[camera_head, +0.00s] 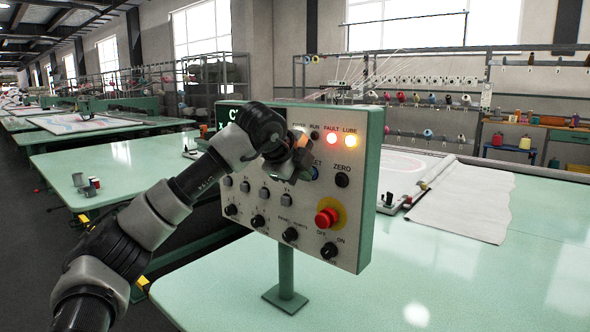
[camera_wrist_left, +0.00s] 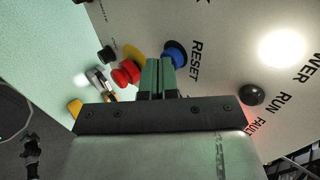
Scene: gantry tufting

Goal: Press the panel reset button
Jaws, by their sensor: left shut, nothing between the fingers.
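The control panel (camera_head: 372,190) stands on a green post above the pale green table. Its blue reset button (camera_head: 315,173) is partly hidden behind my left gripper in the head view. In the left wrist view the blue button (camera_wrist_left: 176,54) shows beside the fingertips, near the word RESET. My left gripper (camera_head: 300,162) is in front of the panel face; its green fingers (camera_wrist_left: 158,65) are shut and empty. I cannot tell whether the tips touch the button. The FAULT lamp (camera_head: 331,140) glows red and the LUBE lamp (camera_head: 351,142) glows amber. My right gripper is not in view.
A red mushroom button (camera_head: 327,217) on a yellow disc sits below the reset button. A black ZERO button (camera_head: 342,180) is to its right. Switches and knobs (camera_head: 258,221) fill the lower panel. The table (camera_head: 480,280) right of the panel is mostly clear.

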